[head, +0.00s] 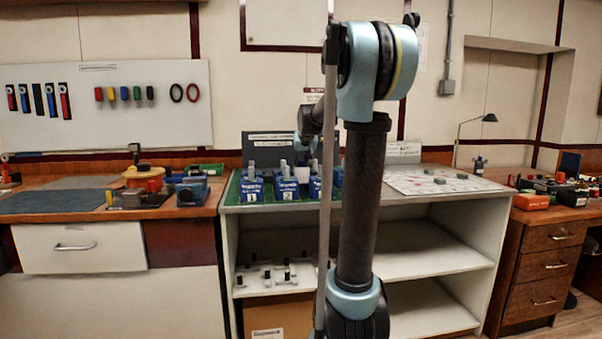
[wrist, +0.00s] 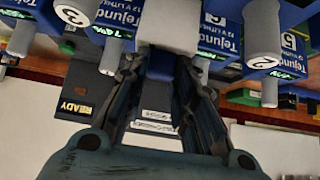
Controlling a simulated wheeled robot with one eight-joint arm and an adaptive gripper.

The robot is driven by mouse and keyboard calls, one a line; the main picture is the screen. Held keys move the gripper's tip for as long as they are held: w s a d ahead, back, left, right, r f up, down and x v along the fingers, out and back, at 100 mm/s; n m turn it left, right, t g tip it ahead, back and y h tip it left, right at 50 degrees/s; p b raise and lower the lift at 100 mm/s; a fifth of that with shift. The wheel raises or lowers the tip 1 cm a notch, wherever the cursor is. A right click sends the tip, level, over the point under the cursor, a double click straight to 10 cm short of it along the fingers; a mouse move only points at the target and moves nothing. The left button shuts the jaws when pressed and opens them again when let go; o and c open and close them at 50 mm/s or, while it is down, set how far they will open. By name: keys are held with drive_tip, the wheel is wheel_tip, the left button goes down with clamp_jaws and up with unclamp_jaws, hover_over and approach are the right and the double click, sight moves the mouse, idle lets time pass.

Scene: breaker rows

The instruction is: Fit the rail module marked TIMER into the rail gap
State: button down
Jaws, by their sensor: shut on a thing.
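In the wrist view my gripper (wrist: 162,62) is shut on a pale grey block-like part (wrist: 168,25), which sits between blue units in a row. I cannot tell whether this part belongs to the TIMER rail module; no TIMER marking is legible. In the head view the row (head: 287,190) stands on the shelf unit's top, with units 1 and 2 showing. My arm hides part of the row there, and the rail gap is not distinguishable.
A dark box marked READY (wrist: 75,107) lies close to my fingers in the wrist view. A white board with small grey pieces (head: 440,181) is on the right of the bench top. Several small black-and-white parts (head: 270,274) sit on the shelf below.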

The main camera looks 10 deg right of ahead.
sight(302, 167)
drive_tip(key=shift+s+f, duration=0.1)
drive_tip(key=shift+f, duration=2)
drive_tip(key=c, duration=1.3)
unclamp_jaws()
drive_tip(key=shift+c, duration=0.2)
